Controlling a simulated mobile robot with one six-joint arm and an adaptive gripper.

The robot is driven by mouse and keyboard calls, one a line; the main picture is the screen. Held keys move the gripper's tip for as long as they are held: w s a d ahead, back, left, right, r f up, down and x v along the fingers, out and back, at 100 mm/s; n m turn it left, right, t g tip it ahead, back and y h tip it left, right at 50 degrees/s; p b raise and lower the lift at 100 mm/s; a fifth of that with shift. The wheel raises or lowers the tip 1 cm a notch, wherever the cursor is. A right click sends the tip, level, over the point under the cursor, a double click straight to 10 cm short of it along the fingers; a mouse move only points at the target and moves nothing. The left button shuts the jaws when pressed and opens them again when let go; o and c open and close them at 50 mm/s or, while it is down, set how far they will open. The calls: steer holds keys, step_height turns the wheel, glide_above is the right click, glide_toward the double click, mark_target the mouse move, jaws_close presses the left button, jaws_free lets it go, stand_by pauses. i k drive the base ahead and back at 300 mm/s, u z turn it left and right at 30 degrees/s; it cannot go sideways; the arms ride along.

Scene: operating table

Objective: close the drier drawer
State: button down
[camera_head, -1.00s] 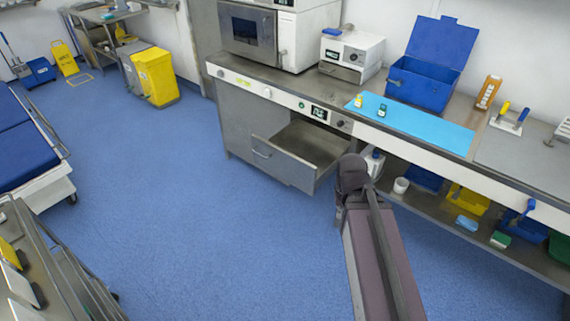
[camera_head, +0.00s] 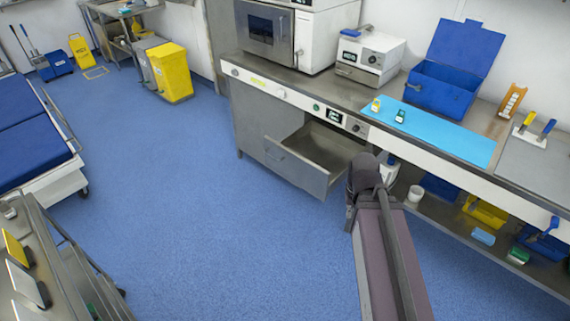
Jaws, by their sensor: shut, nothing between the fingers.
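The drier drawer (camera_head: 297,178) is a grey metal drawer pulled out from the cabinet under the counter. Its front faces the lower left and carries a bar handle (camera_head: 275,156). The inside of the drawer looks empty. My arm rises from the bottom of the picture, and its dark upper joint is just right of the drawer's front corner. My gripper is not visible. I cannot tell whether the arm touches the drawer.
The counter (camera_head: 300,85) above holds a white oven-like machine (camera_head: 270,32), a smaller white device (camera_head: 370,55), a blue mat (camera_head: 430,130) and an open blue box (camera_head: 440,88). A lower shelf with bins is at right. The blue floor (camera_head: 200,210) left of the drawer is clear.

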mark_target(316, 158)
steer(key=i, duration=0.85)
steer(key=z, duration=0.05)
